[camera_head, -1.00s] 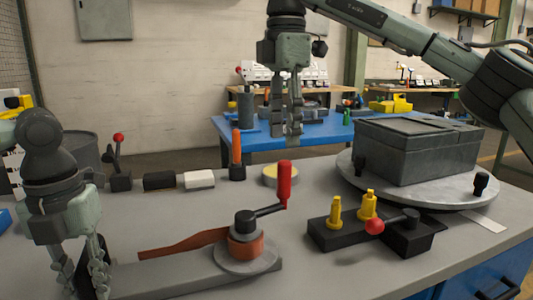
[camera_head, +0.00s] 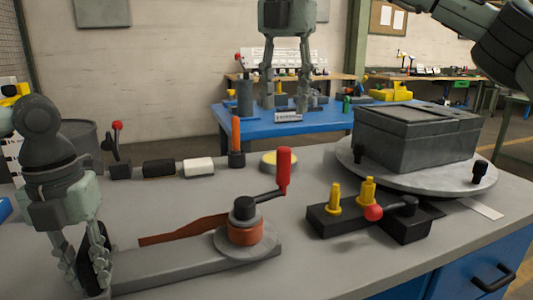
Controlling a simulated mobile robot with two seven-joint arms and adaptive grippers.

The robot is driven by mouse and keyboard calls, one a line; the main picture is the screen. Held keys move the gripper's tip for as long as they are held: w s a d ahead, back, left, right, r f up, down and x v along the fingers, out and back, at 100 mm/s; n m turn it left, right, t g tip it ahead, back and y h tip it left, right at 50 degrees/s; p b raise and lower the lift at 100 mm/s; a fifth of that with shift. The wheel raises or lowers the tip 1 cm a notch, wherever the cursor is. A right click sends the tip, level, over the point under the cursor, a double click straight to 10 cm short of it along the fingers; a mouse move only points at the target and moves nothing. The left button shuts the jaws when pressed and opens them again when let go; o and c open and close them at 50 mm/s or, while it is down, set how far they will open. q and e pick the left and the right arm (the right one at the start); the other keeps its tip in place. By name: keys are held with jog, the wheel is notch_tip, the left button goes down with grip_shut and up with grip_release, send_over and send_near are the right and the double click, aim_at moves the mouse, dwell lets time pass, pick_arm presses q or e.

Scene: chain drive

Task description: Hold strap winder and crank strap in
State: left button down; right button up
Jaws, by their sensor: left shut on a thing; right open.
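The strap winder (camera_head: 190,270) is a long grey base lying on the table. An orange-brown strap (camera_head: 185,232) runs from its left part to an orange-brown roll (camera_head: 245,234) on a round grey disc. A crank with a red handle (camera_head: 283,171) rises from the dark hub above the roll. My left gripper (camera_head: 93,275) is shut on the dark upright part (camera_head: 97,262) at the winder's left end. My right gripper (camera_head: 287,108) is open and empty, in the air above and behind the crank handle.
A black fixture with yellow pegs (camera_head: 335,199) and a red-knobbed lever (camera_head: 373,212) stands right of the winder. A grey box (camera_head: 415,140) sits on a round turntable (camera_head: 440,185). Black and white blocks (camera_head: 198,168), an orange-handled post (camera_head: 236,141) and a yellow-topped disc (camera_head: 280,162) stand behind.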

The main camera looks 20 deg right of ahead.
aim_at(284, 148)
jog(key=shift+r+n, duration=0.1)
jog(key=shift+n, duration=0.4)
notch_tip(284, 148, down, 12)
jog(key=shift+r, duration=0.1)
grip_shut()
dwell(0.4)
